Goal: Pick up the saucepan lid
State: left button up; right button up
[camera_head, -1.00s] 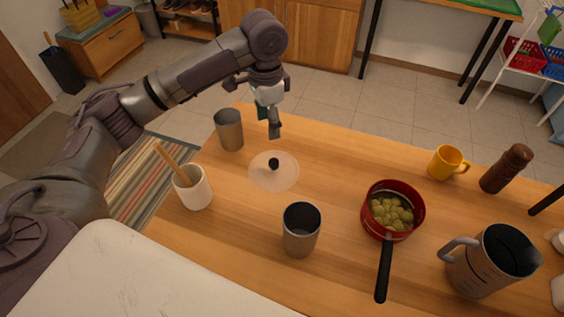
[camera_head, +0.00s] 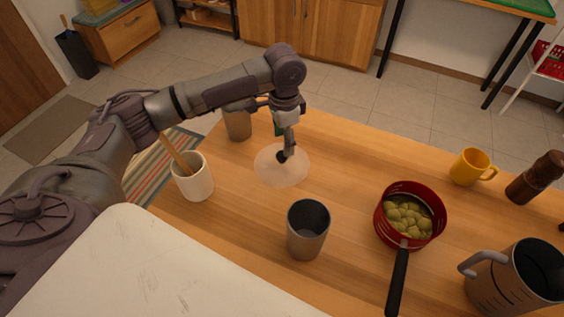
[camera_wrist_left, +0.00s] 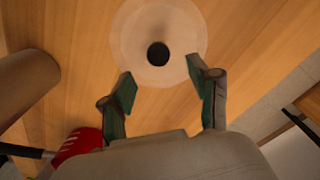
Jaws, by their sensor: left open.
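The saucepan lid (camera_head: 270,172) is a pale, translucent disc with a dark knob, lying flat on the wooden table. In the left wrist view the lid (camera_wrist_left: 184,28) is at the top centre, with its black knob (camera_wrist_left: 158,54) just beyond the fingertips. My left gripper (camera_head: 284,150) is above the lid, pointing down, close to the knob. In the left wrist view my left gripper (camera_wrist_left: 161,84) is open and empty, its two green-padded fingers apart. The red saucepan (camera_head: 382,232) with yellowish contents stands to the right, uncovered. My right gripper is not in view.
A metal cup (camera_head: 307,236) stands in front of the lid. A white crock (camera_head: 196,180) with a wooden utensil and another metal cup (camera_head: 238,125) are on its left. A yellow mug (camera_head: 467,167), a pepper mill (camera_head: 535,178) and a metal jug (camera_head: 500,285) are at right.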

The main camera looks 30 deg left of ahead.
aim_at(282, 154)
pick_arm(q)
jog(key=shift+s+a+f+p, duration=0.1)
jog(key=shift+f+p, duration=0.05)
jog(key=shift+f, duration=1.35)
jog(key=shift+s+a+f+p, duration=0.1)
jog(key=shift+f+p, duration=0.05)
jog(key=shift+f, duration=1.35)
jog(key=shift+r, duration=0.1)
grip_shut()
